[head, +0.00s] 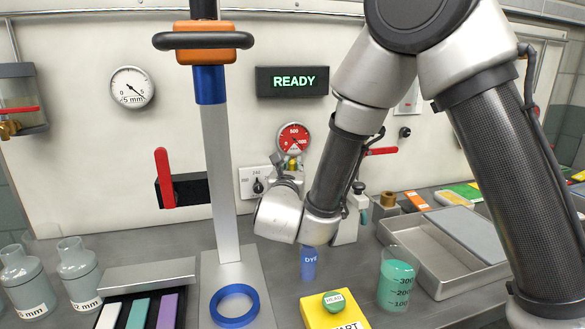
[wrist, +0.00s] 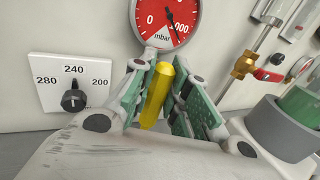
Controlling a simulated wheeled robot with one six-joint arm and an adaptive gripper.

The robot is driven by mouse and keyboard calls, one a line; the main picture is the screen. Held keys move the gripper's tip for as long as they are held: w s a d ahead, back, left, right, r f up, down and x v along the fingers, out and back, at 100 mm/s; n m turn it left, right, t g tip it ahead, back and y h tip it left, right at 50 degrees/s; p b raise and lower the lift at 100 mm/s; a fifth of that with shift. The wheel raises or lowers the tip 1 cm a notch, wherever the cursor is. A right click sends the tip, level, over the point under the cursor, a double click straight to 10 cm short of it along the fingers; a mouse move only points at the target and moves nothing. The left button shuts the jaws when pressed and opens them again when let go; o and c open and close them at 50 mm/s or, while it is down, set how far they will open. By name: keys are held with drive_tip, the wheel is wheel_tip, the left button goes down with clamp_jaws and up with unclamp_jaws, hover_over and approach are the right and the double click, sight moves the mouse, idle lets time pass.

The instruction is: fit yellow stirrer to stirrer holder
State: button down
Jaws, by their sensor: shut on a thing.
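My gripper (wrist: 162,76) is shut on the yellow stirrer (wrist: 157,95), a smooth rod with a rounded end, held between the green-padded fingers in the wrist view. In the head view my gripper (head: 286,178) is near the back panel, just below the red gauge, partly hidden by my wrist. The stirrer is too small to make out clearly there. I cannot tell for certain which part is the stirrer holder. A metal stand (head: 222,170) at the left carries an orange clamp (head: 205,55) with a dark ring high up, and a blue ring (head: 234,304) lies on its base.
The red gauge (wrist: 168,18) and a dial (wrist: 74,98) are close by in the wrist view. A blue DYE cup (head: 309,265), a green beaker (head: 396,287), a yellow START button block (head: 335,312) and a grey tray (head: 425,262) stand on the bench.

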drive_tip(key=shift+f, duration=0.2)
idle(0.5)
drive_tip(key=c, duration=1.3)
unclamp_jaws()
drive_tip(key=s+a, duration=0.1)
drive_tip(key=s, duration=1.1)
drive_tip(key=shift+a, duration=0.15)
